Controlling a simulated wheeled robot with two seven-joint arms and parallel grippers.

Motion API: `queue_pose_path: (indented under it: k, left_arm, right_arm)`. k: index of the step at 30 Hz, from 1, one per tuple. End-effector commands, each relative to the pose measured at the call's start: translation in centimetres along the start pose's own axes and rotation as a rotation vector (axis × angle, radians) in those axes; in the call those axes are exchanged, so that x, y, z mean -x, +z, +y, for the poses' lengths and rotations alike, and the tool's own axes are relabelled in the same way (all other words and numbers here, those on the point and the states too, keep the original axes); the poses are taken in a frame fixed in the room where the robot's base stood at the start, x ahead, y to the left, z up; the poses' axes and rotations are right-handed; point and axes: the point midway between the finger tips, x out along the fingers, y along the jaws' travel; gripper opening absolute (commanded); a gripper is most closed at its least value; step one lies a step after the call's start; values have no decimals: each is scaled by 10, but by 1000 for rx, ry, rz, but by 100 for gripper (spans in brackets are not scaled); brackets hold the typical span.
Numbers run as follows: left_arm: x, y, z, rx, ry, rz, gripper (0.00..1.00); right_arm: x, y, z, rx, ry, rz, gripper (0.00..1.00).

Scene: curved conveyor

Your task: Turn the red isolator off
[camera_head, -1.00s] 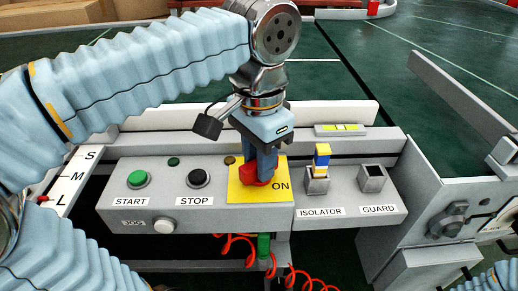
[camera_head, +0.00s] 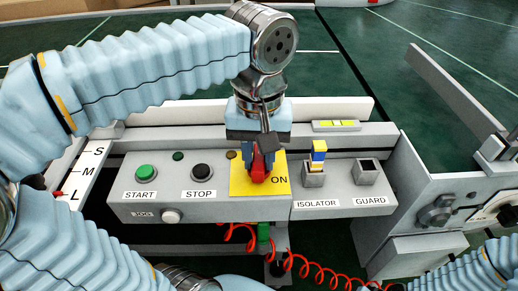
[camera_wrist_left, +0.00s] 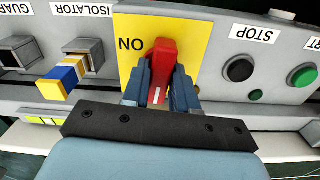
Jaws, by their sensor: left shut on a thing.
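The red isolator handle (camera_head: 258,171) sits on a yellow plate (camera_head: 240,182) on the grey control panel, with the word ON printed to its right. My left gripper (camera_head: 259,160) reaches down from above with its fingers shut around the handle. In the left wrist view the red handle (camera_wrist_left: 163,68) stands between the two blue-grey fingers (camera_wrist_left: 160,92), one on each side. The handle runs roughly front to back on the plate. The fingers hide part of it. My right gripper is not in view.
A green START button (camera_head: 146,173) and black STOP button (camera_head: 202,172) lie left of the plate. A blue, white and yellow piece (camera_head: 319,153) stands in the ISOLATOR holder; the GUARD holder (camera_head: 366,172) looks empty. A coiled red hose (camera_head: 325,268) hangs below.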

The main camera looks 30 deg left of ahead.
Motion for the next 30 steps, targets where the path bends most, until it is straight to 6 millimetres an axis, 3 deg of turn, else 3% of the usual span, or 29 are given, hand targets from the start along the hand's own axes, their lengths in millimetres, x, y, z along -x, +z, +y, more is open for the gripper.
queue_pose_path:
  k: [9,24,25,30]
  left_arm:
    - [0,0,0,104,-1,-1,0]
    - [-2,0,0,120,-2,-3,0]
    - [-2,0,0,120,-2,-3,27]
    - [-2,0,0,119,-2,-3,49]
  right_arm:
    - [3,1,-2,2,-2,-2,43]
    - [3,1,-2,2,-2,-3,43]
    - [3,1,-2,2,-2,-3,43]
    - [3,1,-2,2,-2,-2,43]
